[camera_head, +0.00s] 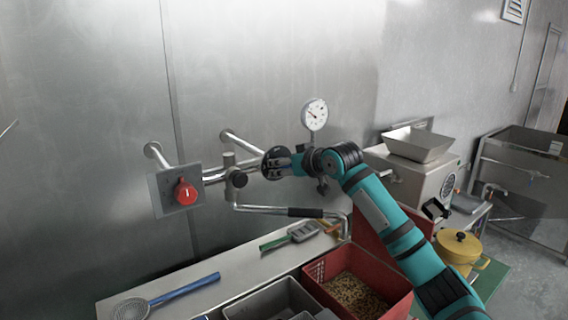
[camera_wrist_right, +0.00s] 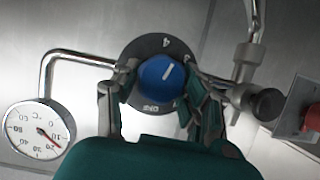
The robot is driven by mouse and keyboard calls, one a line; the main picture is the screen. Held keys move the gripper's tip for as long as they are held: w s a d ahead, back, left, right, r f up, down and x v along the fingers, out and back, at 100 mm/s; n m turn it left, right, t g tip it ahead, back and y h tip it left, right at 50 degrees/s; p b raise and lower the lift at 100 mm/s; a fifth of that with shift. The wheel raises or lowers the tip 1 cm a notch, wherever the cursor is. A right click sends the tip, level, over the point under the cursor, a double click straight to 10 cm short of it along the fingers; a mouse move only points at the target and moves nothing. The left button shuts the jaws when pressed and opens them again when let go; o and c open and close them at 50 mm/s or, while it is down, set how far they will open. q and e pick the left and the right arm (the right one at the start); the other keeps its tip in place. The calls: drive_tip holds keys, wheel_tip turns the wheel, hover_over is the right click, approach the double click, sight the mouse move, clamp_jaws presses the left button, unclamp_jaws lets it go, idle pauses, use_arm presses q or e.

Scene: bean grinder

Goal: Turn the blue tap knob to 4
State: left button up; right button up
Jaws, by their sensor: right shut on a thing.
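The blue tap knob (camera_wrist_right: 160,82) sits on a dark round dial (camera_wrist_right: 145,50) with white markings, on the wall pipework. Its white pointer line slants up and to the right in the wrist view. OFF reads upside down below the knob, and a 4 shows above it; the other markings are too small to read surely. My right gripper (camera_wrist_right: 160,90) is shut on the knob, one finger on each side. In the head view my right gripper (camera_head: 290,162) reaches the dark dial (camera_head: 270,163) from the right, and the knob is hidden. My left gripper is not in view.
A thermometer (camera_head: 315,114) stands on the pipe above my right gripper. A red knob (camera_head: 186,192) on a grey plate is to the left, with a black-handled pipe (camera_head: 290,211) below. A red crate (camera_head: 357,283) and steel counter (camera_head: 240,262) lie under my arm.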

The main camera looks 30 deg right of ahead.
drive_tip(key=shift+f, duration=0.35)
drive_tip(key=o, duration=1.2)
drive_tip(key=shift+r, duration=0.1)
drive_tip(key=shift+s+r, duration=0.1)
drive_tip(key=shift+r, duration=0.05)
drive_tip(key=v, duration=1.1)
drive_tip(key=shift+s, duration=0.35)
drive_tip(key=shift+r, duration=0.1)
